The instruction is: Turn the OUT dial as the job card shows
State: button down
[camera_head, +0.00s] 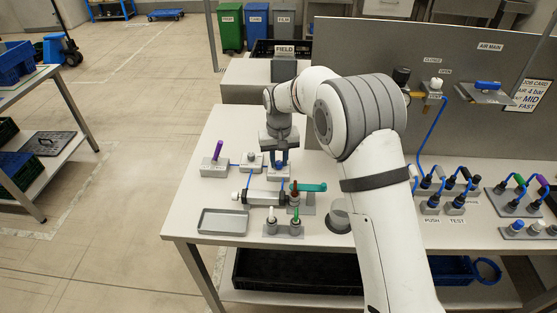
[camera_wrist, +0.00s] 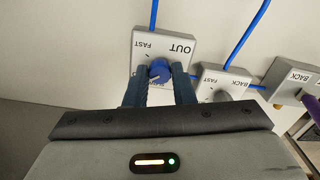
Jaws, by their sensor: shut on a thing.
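The OUT dial (camera_wrist: 159,70) is a blue knob on a grey block (camera_wrist: 181,36) marked OUT and FAST in the wrist view. My gripper (camera_wrist: 161,78) is shut on this dial, one dark blue finger on each side. The fingers hide part of the block's lower marking, and I cannot read the dial's exact setting. In the head view my gripper (camera_head: 281,163) points down over the bench and hides most of the dial. The job card (camera_head: 528,95) hangs at the right edge; its lines include MID and FAST, partly cut off.
A cylinder (camera_head: 267,198), a purple-handled lever (camera_head: 217,150) and a grey tray (camera_head: 222,222) are on the bench. Blue hoses (camera_wrist: 247,30) run near the blocks. A grey panel (camera_head: 450,70) stands behind.

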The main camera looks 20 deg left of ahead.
aim_at(279, 163)
jog(key=shift+m, duration=0.5)
jog(key=c, duration=1.2)
grip_release()
jog(key=shift+c, duration=0.2)
notch_tip(279, 163, up, 8)
jog(key=shift+f+b, duration=0.1)
jog(key=shift+b, duration=0.3)
